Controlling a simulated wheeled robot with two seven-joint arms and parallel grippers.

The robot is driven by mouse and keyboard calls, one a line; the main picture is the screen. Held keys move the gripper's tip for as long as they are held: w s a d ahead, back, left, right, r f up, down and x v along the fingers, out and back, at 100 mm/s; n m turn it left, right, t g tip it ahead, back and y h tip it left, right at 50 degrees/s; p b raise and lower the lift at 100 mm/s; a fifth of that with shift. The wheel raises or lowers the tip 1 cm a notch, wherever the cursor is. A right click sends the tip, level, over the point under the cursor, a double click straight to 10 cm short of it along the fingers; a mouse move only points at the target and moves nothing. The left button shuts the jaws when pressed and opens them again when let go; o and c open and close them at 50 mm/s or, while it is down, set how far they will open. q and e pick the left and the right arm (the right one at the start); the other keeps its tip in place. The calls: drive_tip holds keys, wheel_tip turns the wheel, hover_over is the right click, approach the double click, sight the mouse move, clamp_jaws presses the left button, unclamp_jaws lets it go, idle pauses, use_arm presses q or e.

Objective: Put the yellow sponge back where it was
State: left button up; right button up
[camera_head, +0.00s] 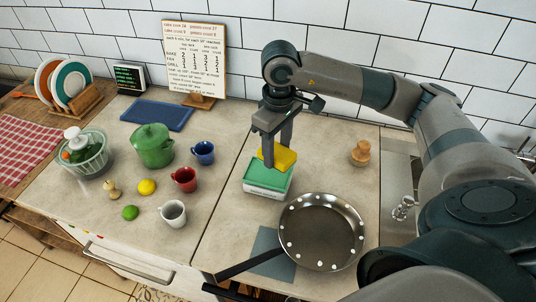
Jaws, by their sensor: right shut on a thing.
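The yellow sponge (283,158) is held between the fingers of my right gripper (276,160), which points down. The sponge is just above or on the green top of a small white-and-green box (268,182) on the counter; I cannot tell whether they touch. My right gripper is shut on the sponge. My right arm comes in from the right side of the picture. My left gripper is not in view.
A frying pan (320,231) with small white pieces stands in front of the box, its handle toward the lower left. Mugs, a green pot (152,145), a lemon (147,187) and a lime (130,212) stand left. A wooden item (360,153) stands right.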

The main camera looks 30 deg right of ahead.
drive_tip(key=shift+w+a+f+p, duration=0.15)
drive_tip(key=shift+w+a+f, duration=0.2)
drive_tip(key=shift+w, duration=0.2)
drive_tip(key=shift+w+a+f+p, duration=0.15)
drive_tip(key=shift+w+a+f, duration=0.1)
drive_tip(key=shift+w+f, duration=0.25)
drive_tip(key=shift+r, duration=0.1)
drive_tip(key=shift+f+p, duration=1.15)
drive_tip(key=shift+f, duration=0.8)
drive_tip(key=shift+f, duration=0.15)
drive_tip(key=shift+f+b, duration=0.2)
drive_tip(key=shift+b, duration=0.3)
drive_tip(key=shift+f, duration=0.1)
